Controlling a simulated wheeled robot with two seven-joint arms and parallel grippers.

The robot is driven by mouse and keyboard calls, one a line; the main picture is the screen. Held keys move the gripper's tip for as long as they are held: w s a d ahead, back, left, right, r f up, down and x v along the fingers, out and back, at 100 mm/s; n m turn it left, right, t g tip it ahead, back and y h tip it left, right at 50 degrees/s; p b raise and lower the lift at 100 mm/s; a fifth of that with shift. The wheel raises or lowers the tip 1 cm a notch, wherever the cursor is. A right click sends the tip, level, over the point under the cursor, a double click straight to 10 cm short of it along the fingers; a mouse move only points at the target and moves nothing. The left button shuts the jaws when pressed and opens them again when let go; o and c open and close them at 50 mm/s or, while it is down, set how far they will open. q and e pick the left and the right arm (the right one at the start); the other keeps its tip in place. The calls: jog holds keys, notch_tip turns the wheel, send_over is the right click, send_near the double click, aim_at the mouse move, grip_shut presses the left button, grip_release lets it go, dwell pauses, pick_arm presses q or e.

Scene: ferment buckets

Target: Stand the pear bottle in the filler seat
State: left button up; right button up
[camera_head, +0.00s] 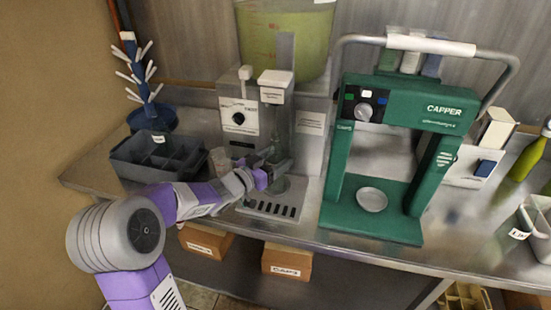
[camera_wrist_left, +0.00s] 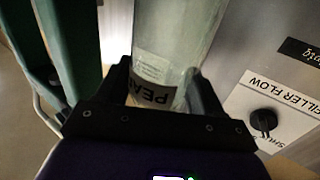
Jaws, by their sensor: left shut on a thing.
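The pear bottle is clear glass; in the left wrist view the bottle (camera_wrist_left: 178,40) stands between my fingers, its label partly readable as "PEA". My left gripper (camera_head: 272,168) is shut on it at the front of the filler, and its jaws also show in the left wrist view (camera_wrist_left: 160,88). In the head view the bottle is mostly hidden by the gripper and hard to make out. The filler (camera_head: 240,115) is a grey machine with a black knob and a white-topped spout. Its seat (camera_head: 281,184) is on the slotted base below the gripper. Whether the bottle touches the seat I cannot tell.
The green capper (camera_head: 338,165) stands close on the right. A dark divided crate (camera_head: 128,172) and a blue bottle tree (camera_head: 150,105) are on the left. A large green-filled bucket (camera_head: 312,40) is behind the filler. The counter's front edge runs just below the filler base.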

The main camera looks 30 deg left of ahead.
pick_arm(q)
jog(key=o, duration=1.3)
jog(key=p+v, duration=0.1)
jog(key=v, duration=0.6)
jog(key=shift+s+a+r, duration=0.1)
jog(key=shift+s, duration=0.25)
